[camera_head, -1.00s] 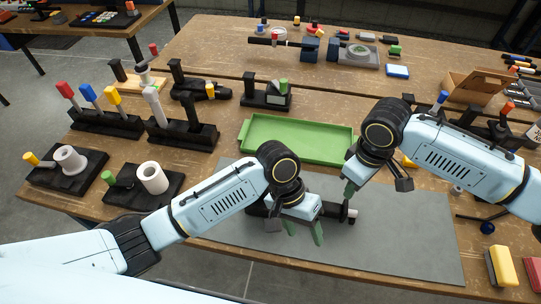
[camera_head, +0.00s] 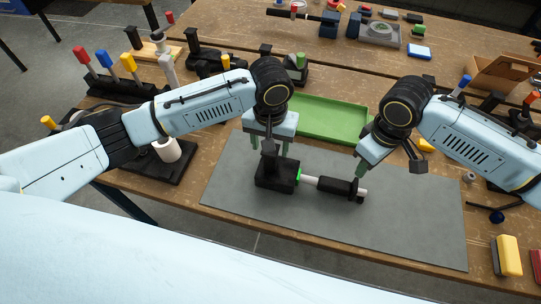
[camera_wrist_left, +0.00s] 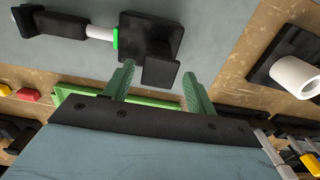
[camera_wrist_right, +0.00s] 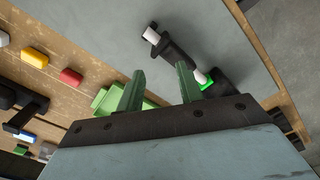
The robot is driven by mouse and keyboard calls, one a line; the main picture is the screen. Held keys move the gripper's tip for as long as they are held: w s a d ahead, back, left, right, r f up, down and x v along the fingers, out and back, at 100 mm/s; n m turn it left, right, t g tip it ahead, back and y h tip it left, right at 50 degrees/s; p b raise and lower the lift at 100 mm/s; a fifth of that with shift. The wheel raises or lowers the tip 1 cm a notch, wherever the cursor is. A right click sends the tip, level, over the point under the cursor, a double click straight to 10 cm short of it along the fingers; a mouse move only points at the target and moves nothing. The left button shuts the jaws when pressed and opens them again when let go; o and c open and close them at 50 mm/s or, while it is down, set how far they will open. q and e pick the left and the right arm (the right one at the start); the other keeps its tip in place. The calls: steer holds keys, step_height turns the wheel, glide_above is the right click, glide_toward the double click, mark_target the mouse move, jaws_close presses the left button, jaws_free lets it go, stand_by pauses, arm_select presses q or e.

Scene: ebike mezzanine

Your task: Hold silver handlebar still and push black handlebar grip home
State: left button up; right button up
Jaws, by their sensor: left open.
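The silver handlebar (camera_head: 309,180) lies level at the mat's middle, its left end by a black holder block (camera_head: 275,174) with a green ring (camera_head: 299,174). The black handlebar grip (camera_head: 333,185) is around its right part; a pale end (camera_head: 362,195) shows beyond. In the left wrist view the grip (camera_wrist_left: 62,25) is at upper left. My left gripper (camera_head: 269,152) is open and empty above and behind the holder block, not touching the bar. My right gripper (camera_head: 362,170) is above the grip's right end; its fingers (camera_wrist_right: 158,78) are apart and empty in the right wrist view.
A green tray (camera_head: 320,134) lies just behind the grippers. The grey mat (camera_head: 270,230) is clear in front. A white roll on a black stand (camera_head: 168,150) is at left.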

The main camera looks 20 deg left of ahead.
mark_target(271, 160)
arm_select(q)
step_height(271, 160, down, 7)
steer(key=shift+f, duration=0.1)
steer(key=shift+c, duration=0.3)
